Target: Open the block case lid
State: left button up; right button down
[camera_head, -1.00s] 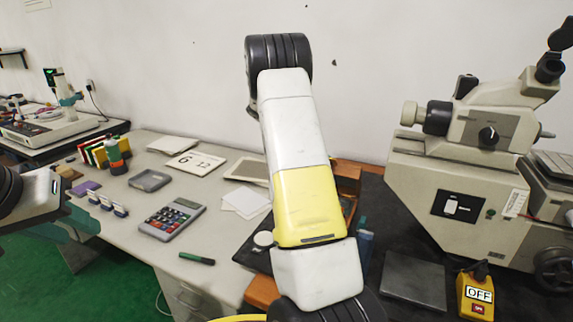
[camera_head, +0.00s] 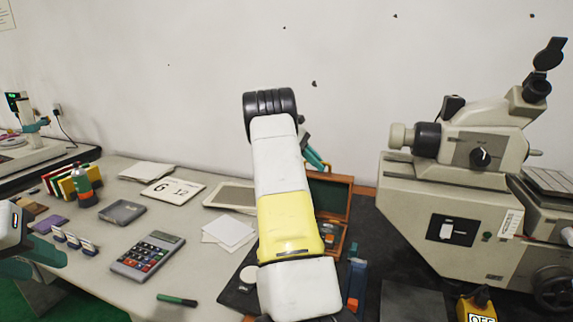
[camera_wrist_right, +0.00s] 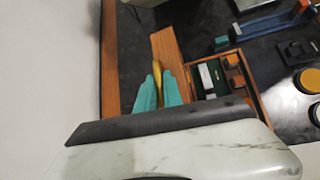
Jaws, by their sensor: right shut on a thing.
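The wooden block case (camera_head: 334,240) sits on the dark mat, partly hidden behind my right arm. Its lid (camera_head: 332,196) stands raised at the back, its inner face showing. The right wrist view shows the case (camera_wrist_right: 257,100) with small blocks in its green-lined inside, and the wooden lid (camera_wrist_right: 166,47) beside it. My right gripper (camera_head: 322,164) is at the lid's upper edge, its teal fingers (camera_wrist_right: 158,92) shut on it with a yellowish strip between them. My left gripper (camera_head: 45,262) is at the left edge of the head view, away from the case; its opening is unclear.
A microscope-like machine (camera_head: 455,180) stands at the right, with a yellow switch box (camera_head: 478,304) in front. A calculator (camera_head: 148,256), green marker (camera_head: 177,300), papers, grey tray (camera_head: 121,212) and books (camera_head: 72,184) lie on the left table. A blue item (camera_head: 356,280) stands near the case.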

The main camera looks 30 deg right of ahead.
jog(key=shift+w, duration=0.1)
dwell(0.3)
jog(key=c, duration=1.5)
grip_release()
jog(key=v, duration=0.7)
jog(key=shift+w+r, duration=0.1)
jog(key=shift+a+r, duration=0.2)
